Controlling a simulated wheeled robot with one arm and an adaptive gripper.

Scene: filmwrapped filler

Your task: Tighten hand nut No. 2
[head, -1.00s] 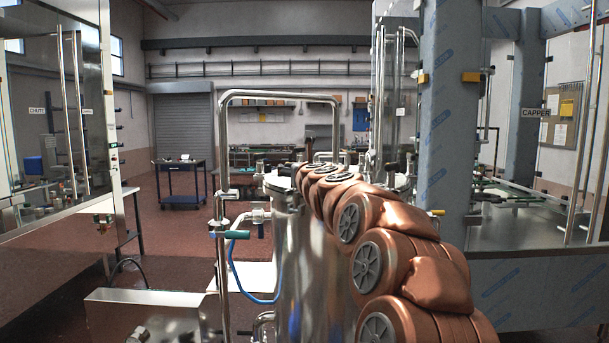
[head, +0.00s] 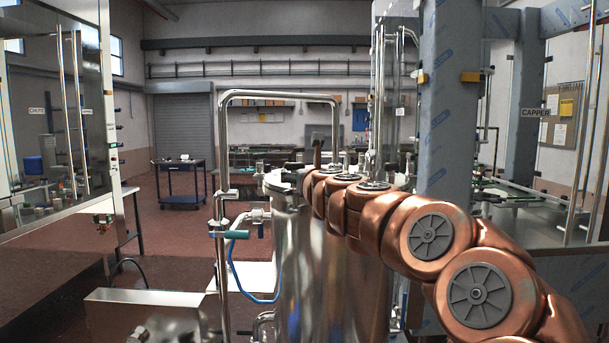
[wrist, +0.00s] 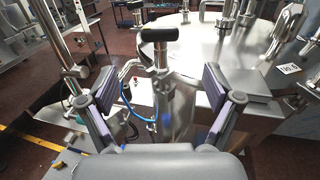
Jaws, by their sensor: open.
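In the wrist view my gripper (wrist: 159,88) is open, its two purple-grey pads wide apart. Between and beyond the pads stands a steel post with a dark crossbar (wrist: 160,34); no pad visibly touches it. It looks like a hand nut, but its number cannot be confirmed. Other small fittings line the rim of the steel tank lid (wrist: 205,62). In the head view the tank (head: 300,260) is partly behind my copper arm, and my gripper's fingers cannot be made out.
A steel pipe frame (head: 222,130) and a green-handled valve (head: 237,234) stand left of the tank. A grey column (head: 447,130) and the capper frame are at the right. A blue cart (head: 183,185) stands farther back, with open floor around it.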

